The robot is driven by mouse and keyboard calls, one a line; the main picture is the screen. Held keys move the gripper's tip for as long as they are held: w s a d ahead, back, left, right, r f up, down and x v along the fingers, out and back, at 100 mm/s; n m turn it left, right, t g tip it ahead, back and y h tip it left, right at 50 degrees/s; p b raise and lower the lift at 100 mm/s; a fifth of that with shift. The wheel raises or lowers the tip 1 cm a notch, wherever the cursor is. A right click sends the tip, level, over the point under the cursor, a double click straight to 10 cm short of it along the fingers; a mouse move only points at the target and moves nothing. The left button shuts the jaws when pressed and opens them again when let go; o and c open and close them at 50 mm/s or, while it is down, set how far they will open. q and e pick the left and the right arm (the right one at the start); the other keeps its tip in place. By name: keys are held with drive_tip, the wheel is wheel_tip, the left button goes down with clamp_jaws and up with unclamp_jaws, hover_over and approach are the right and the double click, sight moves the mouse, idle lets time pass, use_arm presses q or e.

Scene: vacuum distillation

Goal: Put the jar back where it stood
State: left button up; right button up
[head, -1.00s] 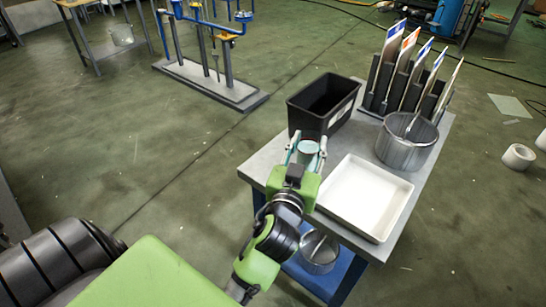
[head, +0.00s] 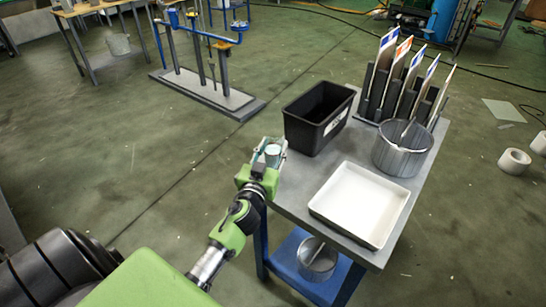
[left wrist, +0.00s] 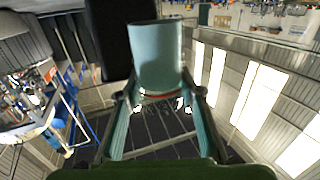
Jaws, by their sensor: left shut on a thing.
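The jar (head: 273,150) is a small pale blue-green cylinder held between the fingers of my left gripper (head: 270,153). In the left wrist view the jar (left wrist: 158,55) fills the upper middle, with the left gripper's fingers (left wrist: 158,108) on either side of it. In the head view the gripper and jar are at the left edge of the grey cart top (head: 291,192), left of the black bin. Their height above the cart top cannot be told. My right gripper is not in view.
The black bin (head: 310,133), white tray (head: 330,220), metal pot (head: 400,160) and upright rack of plates (head: 368,105) stand on the cart. Another pot (head: 317,262) is on the blue lower shelf. A bare strip of cart top lies between bin and tray.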

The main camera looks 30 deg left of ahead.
sight(270, 161)
use_arm(q)
wheel_tip(270, 161, down, 3)
drive_tip(key=shift+f+b, duration=0.1)
drive_tip(key=shift+b, duration=0.35)
drive_tip(key=o, duration=1.2)
